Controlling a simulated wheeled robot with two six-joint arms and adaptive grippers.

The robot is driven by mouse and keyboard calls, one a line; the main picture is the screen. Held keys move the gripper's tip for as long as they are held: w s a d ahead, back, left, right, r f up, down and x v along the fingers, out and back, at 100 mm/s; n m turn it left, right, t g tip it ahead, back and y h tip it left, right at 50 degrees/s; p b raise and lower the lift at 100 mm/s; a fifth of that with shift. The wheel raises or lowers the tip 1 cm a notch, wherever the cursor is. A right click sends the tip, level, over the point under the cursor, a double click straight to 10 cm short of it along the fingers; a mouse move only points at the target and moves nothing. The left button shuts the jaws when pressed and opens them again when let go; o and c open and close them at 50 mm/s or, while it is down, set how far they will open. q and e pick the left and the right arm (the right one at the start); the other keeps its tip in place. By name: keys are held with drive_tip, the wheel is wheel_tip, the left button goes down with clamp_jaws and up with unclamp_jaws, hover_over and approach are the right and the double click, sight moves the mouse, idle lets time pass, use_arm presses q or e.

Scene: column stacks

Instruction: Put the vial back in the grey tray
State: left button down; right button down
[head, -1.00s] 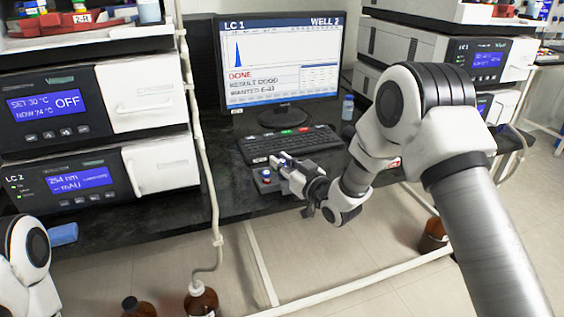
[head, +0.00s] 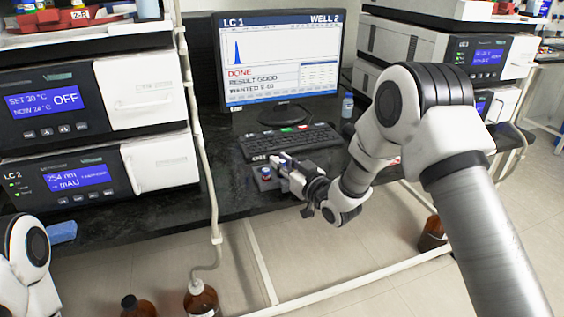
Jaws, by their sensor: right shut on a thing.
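The small grey tray (head: 258,184) sits on the dark bench in front of the keyboard. A blue-capped vial (head: 265,172) stands in it. My right gripper (head: 284,163) is at the tray's right side, just right of that vial. It is shut on a small vial, mostly hidden by the fingers. I cannot tell whether the held vial touches the tray. My left gripper is not in view; only part of my left arm shows at the lower left.
The keyboard (head: 288,140) and monitor (head: 280,60) stand behind the tray. A small bottle (head: 347,106) stands right of the monitor. Instrument stacks flank the bench. A pale tube (head: 203,150) runs down left of the tray. Brown bottles (head: 201,299) stand below.

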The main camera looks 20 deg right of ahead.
drive_tip(key=shift+f+b, duration=0.45)
drive_tip(key=shift+f, duration=0.25)
idle(0.3)
drive_tip(key=c, duration=1)
unclamp_jaws()
drive_tip(key=shift+s, duration=0.15)
